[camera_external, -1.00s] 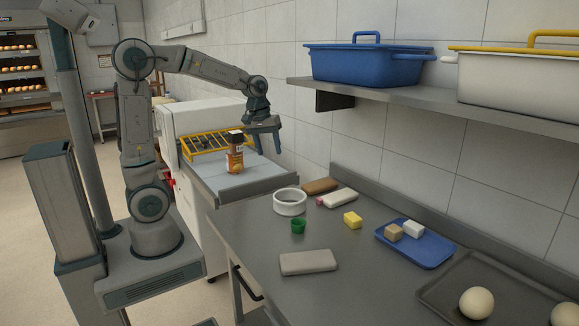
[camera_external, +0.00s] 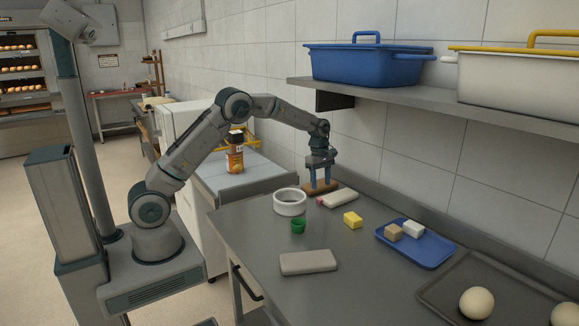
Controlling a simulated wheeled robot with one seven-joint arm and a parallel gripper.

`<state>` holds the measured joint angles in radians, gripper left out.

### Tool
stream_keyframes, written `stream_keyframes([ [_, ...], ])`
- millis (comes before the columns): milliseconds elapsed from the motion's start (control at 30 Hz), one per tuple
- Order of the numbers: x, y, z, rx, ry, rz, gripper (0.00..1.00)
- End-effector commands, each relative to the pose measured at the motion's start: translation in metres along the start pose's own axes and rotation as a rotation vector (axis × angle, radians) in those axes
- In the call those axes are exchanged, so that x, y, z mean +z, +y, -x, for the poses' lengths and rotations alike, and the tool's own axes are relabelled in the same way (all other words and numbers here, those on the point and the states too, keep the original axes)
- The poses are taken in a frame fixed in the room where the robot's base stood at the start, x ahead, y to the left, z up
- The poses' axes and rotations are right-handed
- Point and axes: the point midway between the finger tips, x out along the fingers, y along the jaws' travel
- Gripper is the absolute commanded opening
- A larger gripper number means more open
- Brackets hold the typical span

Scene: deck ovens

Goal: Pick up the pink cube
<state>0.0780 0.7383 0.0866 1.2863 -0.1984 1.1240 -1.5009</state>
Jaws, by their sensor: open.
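A small pink thing (camera_external: 320,202), which looks like the pink cube, lies on the grey counter against the left end of a pale oblong block (camera_external: 340,198). It is small in the picture, and I cannot tell whether the two touch. My gripper (camera_external: 320,186) points down with its two fingers apart and nothing between them. In the picture it is just above the pink thing, over the brown oblong (camera_external: 334,187) behind it. I cannot tell how high the fingertips are above the counter.
A white ring (camera_external: 290,203) and a green cup (camera_external: 298,227) stand left of the pink thing. A yellow block (camera_external: 352,220) and a blue tray (camera_external: 431,257) with two blocks lie right. A grey slab (camera_external: 308,263) lies in front. A shelf (camera_external: 415,94) hangs on the wall.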

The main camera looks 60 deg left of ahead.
Motion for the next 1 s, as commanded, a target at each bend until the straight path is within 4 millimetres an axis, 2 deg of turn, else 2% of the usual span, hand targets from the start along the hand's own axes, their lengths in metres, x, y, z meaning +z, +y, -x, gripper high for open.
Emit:
stream_keyframes([
  [500,-0.001,-0.005,-0.063,-0.003,0.000,-0.002,0.52],
  [767,-0.001,-0.005,-0.067,0.000,0.000,-0.002,0.52],
  [933,-0.001,-0.005,-0.067,0.000,0.000,-0.002,0.07],
  [1000,-0.001,-0.005,-0.067,0.000,0.000,-0.002,0.03],
])
